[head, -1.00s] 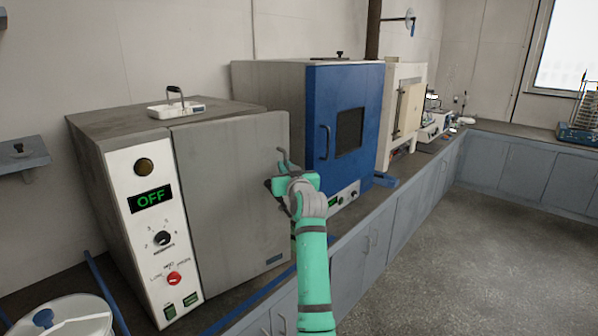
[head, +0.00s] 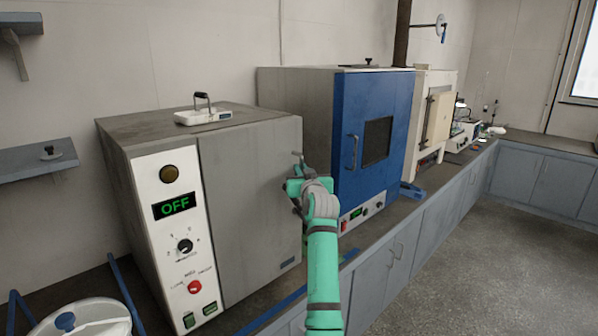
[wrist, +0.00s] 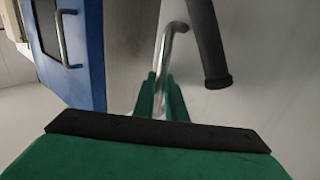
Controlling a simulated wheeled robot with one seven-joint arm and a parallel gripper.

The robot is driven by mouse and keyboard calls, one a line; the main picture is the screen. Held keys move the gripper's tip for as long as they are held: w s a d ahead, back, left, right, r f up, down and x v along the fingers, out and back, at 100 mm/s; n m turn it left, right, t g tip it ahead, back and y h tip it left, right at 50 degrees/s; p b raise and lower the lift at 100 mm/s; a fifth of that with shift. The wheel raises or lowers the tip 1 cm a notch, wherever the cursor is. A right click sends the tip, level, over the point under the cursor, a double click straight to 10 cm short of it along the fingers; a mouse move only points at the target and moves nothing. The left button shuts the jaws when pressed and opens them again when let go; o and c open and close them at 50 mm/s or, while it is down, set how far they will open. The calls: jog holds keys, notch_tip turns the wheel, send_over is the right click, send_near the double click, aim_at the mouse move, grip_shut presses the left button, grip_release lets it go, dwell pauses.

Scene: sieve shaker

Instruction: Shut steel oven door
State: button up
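The steel oven (head: 125,165) stands at the left on the counter, with a white control panel (head: 175,215) whose display reads OFF. Its grey steel door (head: 245,205) stands close against the front; I cannot tell whether a narrow gap remains at its right edge. My green gripper (head: 300,186) is at the door's upper right edge, by the handle (head: 298,158). In the wrist view, the bent metal handle rod (wrist: 168,45) runs down between the fingers of my gripper (wrist: 160,97), which look shut on it. A dark cylindrical bar (wrist: 205,45) hangs beside it.
A blue-doored oven (head: 372,140) stands close to the right, its handle (head: 352,152) facing out. A cream furnace (head: 437,115) is beyond. A white lidded tub (head: 85,318) is at lower left. The floor (head: 450,265) at right is clear.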

jog(key=shift+a, duration=0.4)
